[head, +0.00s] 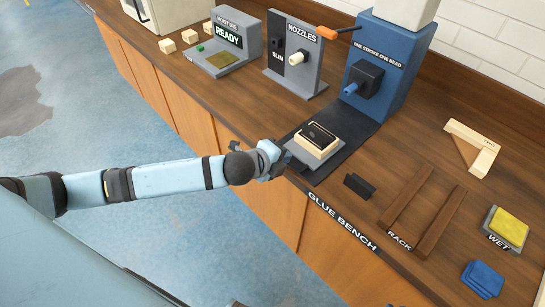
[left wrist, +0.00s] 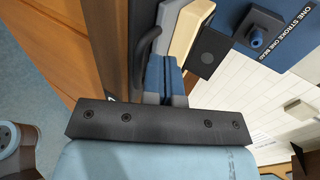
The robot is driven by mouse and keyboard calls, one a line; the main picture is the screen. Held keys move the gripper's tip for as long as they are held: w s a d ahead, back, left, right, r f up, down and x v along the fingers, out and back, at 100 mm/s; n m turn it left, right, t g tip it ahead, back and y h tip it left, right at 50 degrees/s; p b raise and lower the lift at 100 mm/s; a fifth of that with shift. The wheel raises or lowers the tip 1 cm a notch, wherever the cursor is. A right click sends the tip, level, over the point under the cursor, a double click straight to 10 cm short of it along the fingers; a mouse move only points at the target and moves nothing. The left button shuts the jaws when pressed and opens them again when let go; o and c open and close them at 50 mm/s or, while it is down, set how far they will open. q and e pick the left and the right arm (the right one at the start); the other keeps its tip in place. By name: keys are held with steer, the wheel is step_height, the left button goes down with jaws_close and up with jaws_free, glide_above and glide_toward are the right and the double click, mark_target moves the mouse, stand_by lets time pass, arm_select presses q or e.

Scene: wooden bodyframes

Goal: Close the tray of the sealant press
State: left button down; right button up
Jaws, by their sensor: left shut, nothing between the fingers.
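The sealant press (head: 392,50) is a blue machine at the back of the bench, with a dark nozzle block on its front and an orange-tipped lever. Its grey tray (head: 304,157) is pulled out towards the bench's front edge on a dark base strip. A cream wooden frame (head: 331,136) with a black piece in it sits on the tray. My left gripper (head: 285,160) is shut and empty at the tray's front end. In the left wrist view the closed fingertips (left wrist: 165,70) are close to the tray's front beside a dark handle (left wrist: 143,50); contact is unclear.
A nozzle stand (head: 296,60) and a moisture meter (head: 225,50) reading READY stand left of the press. To the right are a wooden rack (head: 420,208), a small black block (head: 357,186), a yellow sponge (head: 509,226), blue cloths (head: 482,279) and a triangular wooden frame (head: 474,147).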

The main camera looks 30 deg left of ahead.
mark_target(308, 135)
arm_select(q)
steer(key=shift+x, duration=1)
steer(key=shift+w, duration=0.1)
steer(key=w+d+p, duration=0.1)
steer(key=w, duration=0.2)
steer(key=w+d, duration=0.1)
steer(key=w, duration=0.2)
steer(key=w+d+p, duration=0.1)
steer(key=w, duration=0.2)
steer(key=shift+w+d+p, duration=0.25)
steer(key=shift+d+p, duration=0.05)
steer(key=shift+w, duration=0.25)
steer(key=shift+s+r, duration=0.1)
